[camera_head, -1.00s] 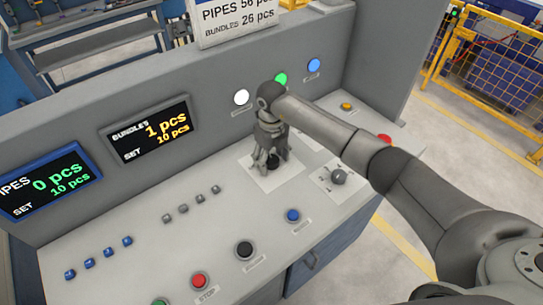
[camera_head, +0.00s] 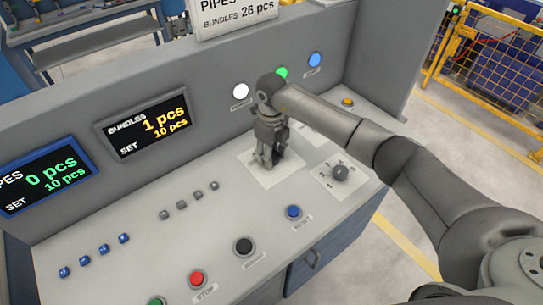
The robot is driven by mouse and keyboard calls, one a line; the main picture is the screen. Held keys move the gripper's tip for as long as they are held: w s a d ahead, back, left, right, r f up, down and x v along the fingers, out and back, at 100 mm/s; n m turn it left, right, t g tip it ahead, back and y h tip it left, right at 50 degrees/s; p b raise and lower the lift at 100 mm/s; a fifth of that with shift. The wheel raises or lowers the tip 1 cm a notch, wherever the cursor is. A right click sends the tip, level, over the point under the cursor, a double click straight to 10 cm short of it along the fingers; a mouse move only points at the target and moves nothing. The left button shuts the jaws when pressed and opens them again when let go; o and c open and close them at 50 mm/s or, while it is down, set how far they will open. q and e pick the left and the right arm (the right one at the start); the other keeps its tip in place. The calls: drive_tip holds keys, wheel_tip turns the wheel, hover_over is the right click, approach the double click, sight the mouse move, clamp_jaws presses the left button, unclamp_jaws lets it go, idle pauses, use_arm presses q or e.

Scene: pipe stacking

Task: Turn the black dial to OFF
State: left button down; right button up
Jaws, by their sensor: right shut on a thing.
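The black dial is on a white square plate (camera_head: 268,181) in the middle of the sloped grey console. My right gripper (camera_head: 268,161) points down over this plate, and its fingers are closed around the dial. The fingers hide nearly all of the dial, so I cannot read which mark it points to. My right arm reaches in from the right side. My left gripper is not in view.
A grey selector knob (camera_head: 340,173) sits on its plate just right of the gripper. Blue (camera_head: 293,211), black (camera_head: 244,246) and red (camera_head: 197,279) push buttons line the front. Two displays (camera_head: 148,124) and lit lamps (camera_head: 241,91) are on the upright panel behind.

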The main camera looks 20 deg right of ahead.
drive_tip(key=n+b, duration=0.8)
drive_tip(key=shift+w+f+b, duration=0.1)
drive_tip(key=shift+f+b, duration=0.1)
drive_tip(key=shift+b, duration=0.1)
drive_tip(key=n+b, duration=0.2)
drive_tip(key=n, duration=0.1)
drive_tip(key=shift+r+b, duration=0.1)
drive_tip(key=shift+b, duration=0.2)
drive_tip(key=shift+r+n+b, duration=0.1)
drive_tip(key=shift+n+b, duration=0.6)
drive_tip(key=shift+n, duration=0.7)
drive_tip(key=o, duration=1)
